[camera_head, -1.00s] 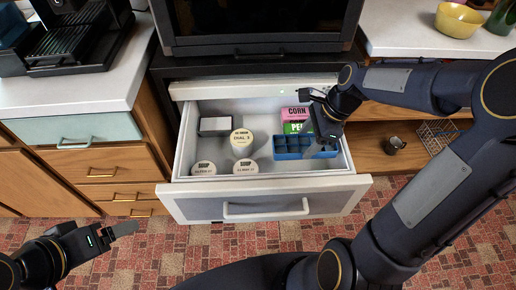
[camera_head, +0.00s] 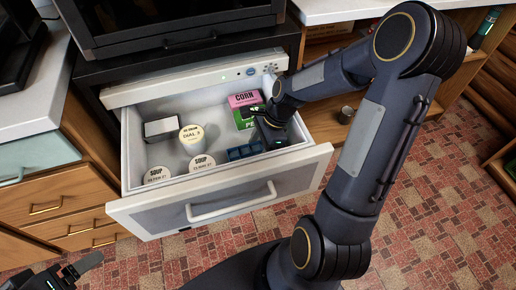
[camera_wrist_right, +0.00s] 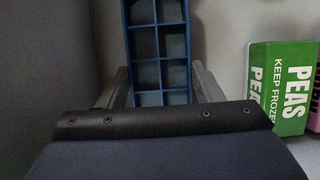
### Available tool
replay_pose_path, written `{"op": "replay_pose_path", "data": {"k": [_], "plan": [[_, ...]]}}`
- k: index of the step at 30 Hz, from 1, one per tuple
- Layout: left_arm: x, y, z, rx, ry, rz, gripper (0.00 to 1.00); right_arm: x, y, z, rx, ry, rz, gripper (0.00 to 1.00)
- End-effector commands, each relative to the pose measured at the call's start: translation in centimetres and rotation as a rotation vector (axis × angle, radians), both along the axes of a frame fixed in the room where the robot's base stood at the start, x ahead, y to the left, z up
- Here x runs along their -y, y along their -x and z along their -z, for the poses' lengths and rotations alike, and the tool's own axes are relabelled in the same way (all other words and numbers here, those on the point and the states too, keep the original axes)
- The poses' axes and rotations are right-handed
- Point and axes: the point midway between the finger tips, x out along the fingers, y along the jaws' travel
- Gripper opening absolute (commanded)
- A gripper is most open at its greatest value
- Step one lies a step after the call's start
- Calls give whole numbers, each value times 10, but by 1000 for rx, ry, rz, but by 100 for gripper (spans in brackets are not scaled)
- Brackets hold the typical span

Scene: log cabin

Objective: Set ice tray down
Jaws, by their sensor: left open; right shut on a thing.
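The blue ice tray (camera_head: 243,152) is in the open freezer drawer, at its front right, partly hidden by my right gripper. In the right wrist view the ice tray (camera_wrist_right: 158,47) lies lengthwise between my right fingers, its square cells showing. My right gripper (camera_head: 268,140) reaches down into the drawer and is shut on the tray; its fingers (camera_wrist_right: 163,90) flank the tray's sides. Whether the tray touches the drawer floor is hidden. My left gripper (camera_head: 84,268) is open and empty at the lower left, above the tiled floor.
The drawer (camera_head: 225,200) is pulled out. It holds an ice cream tub (camera_head: 191,136), two soup tubs (camera_head: 202,163), a pale box (camera_head: 161,129), a pink corn box (camera_head: 244,98) and a green peas box (camera_wrist_right: 281,85). The drawer's middle has bare floor.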

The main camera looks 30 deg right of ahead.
Motion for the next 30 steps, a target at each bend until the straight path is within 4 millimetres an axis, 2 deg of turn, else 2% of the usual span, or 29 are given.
{"op": "replay_pose_path", "data": {"k": [11,12,16,25,30], "plan": [[0,0,3,0,0,0,81,0,0,7,2,0,-1,32],[0,0,2,0,0,0,81,0,0,6,2,0,-1,64],[0,0,2,0,0,0,81,0,0,6,2,0,-1,81],[0,0,1,0,0,0,81,0,0,4,2,1,0,81],[0,0,-5,0,0,0,81,6,0,-13,5,3,0,81]]}}
